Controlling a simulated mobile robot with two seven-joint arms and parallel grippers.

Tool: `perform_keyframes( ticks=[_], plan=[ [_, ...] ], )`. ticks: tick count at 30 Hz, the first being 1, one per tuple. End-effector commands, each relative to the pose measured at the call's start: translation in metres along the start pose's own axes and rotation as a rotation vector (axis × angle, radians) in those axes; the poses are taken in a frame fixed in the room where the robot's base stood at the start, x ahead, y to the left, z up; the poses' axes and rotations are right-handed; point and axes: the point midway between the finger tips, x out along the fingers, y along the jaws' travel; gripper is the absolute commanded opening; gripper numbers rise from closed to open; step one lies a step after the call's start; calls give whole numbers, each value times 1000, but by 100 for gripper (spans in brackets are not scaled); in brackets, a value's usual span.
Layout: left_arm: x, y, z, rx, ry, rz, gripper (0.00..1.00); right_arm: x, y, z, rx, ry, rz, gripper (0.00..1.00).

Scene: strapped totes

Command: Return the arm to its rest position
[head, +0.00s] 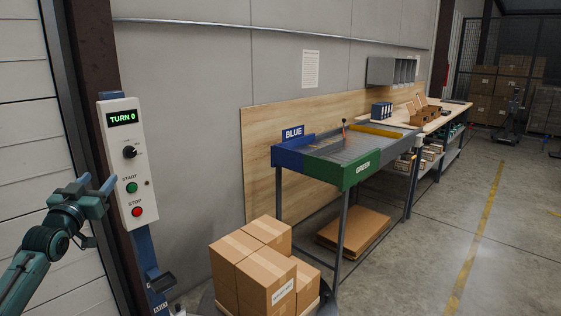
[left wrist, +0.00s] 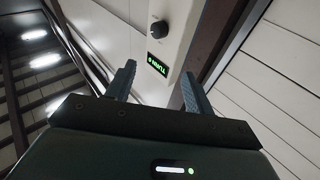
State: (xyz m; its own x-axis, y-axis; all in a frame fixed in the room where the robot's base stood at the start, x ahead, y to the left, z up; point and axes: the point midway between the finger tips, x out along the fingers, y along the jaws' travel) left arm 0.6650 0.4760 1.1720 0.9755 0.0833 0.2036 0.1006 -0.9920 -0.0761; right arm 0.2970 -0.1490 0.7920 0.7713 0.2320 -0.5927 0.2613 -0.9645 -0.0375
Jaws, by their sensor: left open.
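My left gripper (head: 97,187) is at the left of the head view, beside a white control box (head: 141,207) and left of its buttons. Its two blue fingers are spread, with nothing between them. The left wrist view shows the open fingers (left wrist: 158,90) with the box's display (left wrist: 157,66) and knob (left wrist: 159,29) beyond them. In the head view the display (head: 122,118) reads "TURN 0". A black knob (head: 129,152), a green START button (head: 132,187) and a red STOP button (head: 136,211) sit below it. My right gripper is not in view.
The box is on a blue post (head: 148,260) beside a dark column (head: 95,60). Stacked cartons (head: 262,265) stand at the bottom middle. A sorting table (head: 345,155) with blue and green sides is behind them. The floor (head: 430,270) at the right is clear.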

Motion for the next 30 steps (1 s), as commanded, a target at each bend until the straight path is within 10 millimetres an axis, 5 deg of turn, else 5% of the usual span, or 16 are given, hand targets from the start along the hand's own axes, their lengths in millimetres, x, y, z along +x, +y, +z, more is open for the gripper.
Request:
perform_keyframes(
  ticks=[9, 14, 20, 24, 30],
  plan=[
    [-13, -34, 52, 586, -296, -135, 53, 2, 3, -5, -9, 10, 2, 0],
    [-47, 27, 117, 541, -350, -15, 53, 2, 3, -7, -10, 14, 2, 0],
    [-119, 108, 196, 464, -443, 135, 53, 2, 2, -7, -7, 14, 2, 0],
    [-193, 170, 244, 377, -523, 239, 53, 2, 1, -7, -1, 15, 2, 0],
    [-317, 250, 280, 208, -651, 351, 53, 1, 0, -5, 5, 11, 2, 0]
  ],
)
